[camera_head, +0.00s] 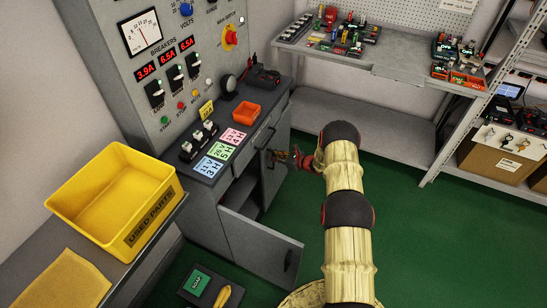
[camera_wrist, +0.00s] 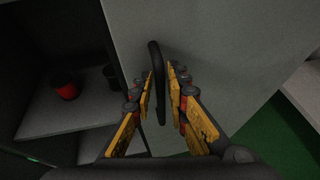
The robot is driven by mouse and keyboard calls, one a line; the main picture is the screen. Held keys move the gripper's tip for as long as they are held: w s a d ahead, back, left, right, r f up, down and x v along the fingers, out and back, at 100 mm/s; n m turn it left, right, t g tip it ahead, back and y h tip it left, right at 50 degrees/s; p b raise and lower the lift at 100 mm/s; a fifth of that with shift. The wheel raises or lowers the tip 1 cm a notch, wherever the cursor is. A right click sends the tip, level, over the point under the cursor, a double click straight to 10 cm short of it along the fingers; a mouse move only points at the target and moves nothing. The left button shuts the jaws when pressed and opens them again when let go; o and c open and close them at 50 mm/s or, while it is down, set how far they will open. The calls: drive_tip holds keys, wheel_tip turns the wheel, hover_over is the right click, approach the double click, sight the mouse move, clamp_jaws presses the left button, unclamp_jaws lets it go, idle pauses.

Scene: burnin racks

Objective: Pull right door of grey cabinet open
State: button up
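The grey cabinet (camera_head: 221,184) stands under the control panel. Its left door (camera_head: 260,248) hangs wide open towards me. The right door (camera_head: 274,166) is partly behind my gripper, and I cannot tell whether it is ajar; its grey face fills the middle of the wrist view (camera_wrist: 235,60). My gripper (camera_head: 296,157) is at the right door. In the wrist view, its yellow-padded fingers (camera_wrist: 160,83) lie either side of the black upright handle (camera_wrist: 157,60). The tips are close to the handle, but firm contact on both sides cannot be made out.
A red can (camera_wrist: 66,87) and a dark cup (camera_wrist: 111,74) stand on the shelf inside. A yellow bin (camera_head: 115,200) is on the left bench. A floor-level box (camera_head: 207,287) sits left of the open door. Green floor (camera_head: 440,240) is clear at the right.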

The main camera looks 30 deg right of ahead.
drive_tip(key=shift+c, duration=0.8)
clamp_jaws()
